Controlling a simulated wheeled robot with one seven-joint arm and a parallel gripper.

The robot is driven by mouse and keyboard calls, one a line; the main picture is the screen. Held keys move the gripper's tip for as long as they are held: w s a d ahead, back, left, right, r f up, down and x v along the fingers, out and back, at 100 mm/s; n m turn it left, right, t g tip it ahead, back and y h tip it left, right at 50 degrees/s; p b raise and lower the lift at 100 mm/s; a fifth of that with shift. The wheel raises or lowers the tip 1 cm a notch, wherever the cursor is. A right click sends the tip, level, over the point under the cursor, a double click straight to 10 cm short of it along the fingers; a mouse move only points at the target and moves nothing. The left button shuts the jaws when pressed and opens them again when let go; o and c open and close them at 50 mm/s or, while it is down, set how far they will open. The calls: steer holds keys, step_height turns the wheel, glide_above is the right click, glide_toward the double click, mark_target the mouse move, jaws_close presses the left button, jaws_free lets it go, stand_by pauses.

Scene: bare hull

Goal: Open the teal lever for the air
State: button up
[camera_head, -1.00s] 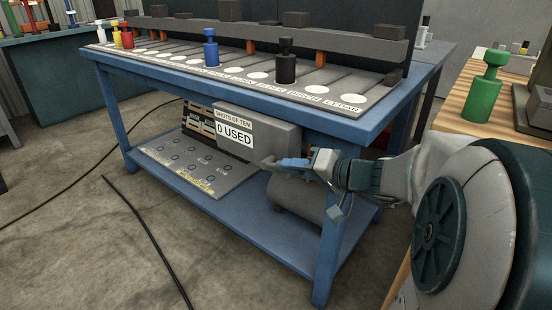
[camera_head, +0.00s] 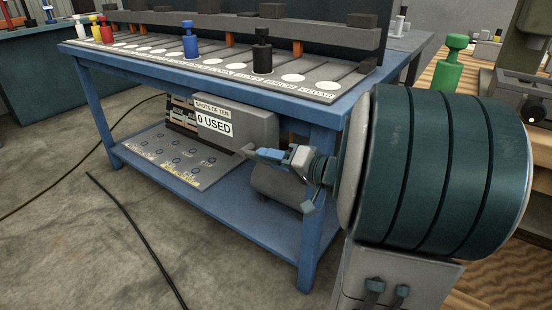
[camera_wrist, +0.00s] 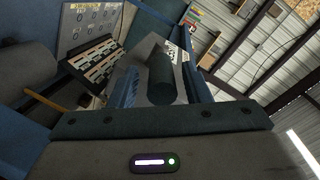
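I cannot make out the teal lever for certain. In the wrist view a dark grey-teal cylinder (camera_wrist: 161,78) stands up in the middle, with a grey panel behind it; it may be the lever's handle. My gripper (camera_head: 255,153) is under the blue bench, in front of the grey box (camera_head: 255,122) and above a grey tank (camera_head: 280,187). In the wrist view blue finger-like strips flank the cylinder with gaps, so my gripper looks open. Contact with anything is not visible in the head view.
The blue bench (camera_head: 90,90) has a lower shelf (camera_head: 200,195) with a grey board (camera_head: 170,160) on it. The bench leg (camera_head: 318,240) stands close below my arm. Coloured pegs stand on the bench top. A dark cable (camera_head: 135,235) lies on the open floor.

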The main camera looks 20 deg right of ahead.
steer(key=shift+d, duration=0.1)
steer(key=shift+s+d+r, duration=0.2)
steer(key=shift+s+d, duration=0.05)
steer(key=shift+s, duration=0.2)
steer(key=p+v, duration=0.2)
steer(key=v, duration=1)
steer(key=shift+s+d+p, duration=0.2)
steer(key=shift+s+p, duration=0.15)
steer(key=shift+p, duration=0.05)
steer(key=s+a+r+n+g+p, duration=0.35)
steer(key=a+r+g+p, duration=0.9)
steer(key=p, duration=0.75)
steer(key=s+a+r+h+p, duration=0.1)
steer(key=r+h+p, duration=0.3)
steer(key=r+p, duration=0.5)
steer(key=a+r+n+t+h+p, duration=0.1)
steer(key=a+r+h+p, duration=0.2)
steer(key=r+p, duration=0.7)
steer(key=shift+s+a+h+p, duration=0.35)
steer(key=shift+s+h, duration=0.05)
steer(key=shift+h, duration=0.1)
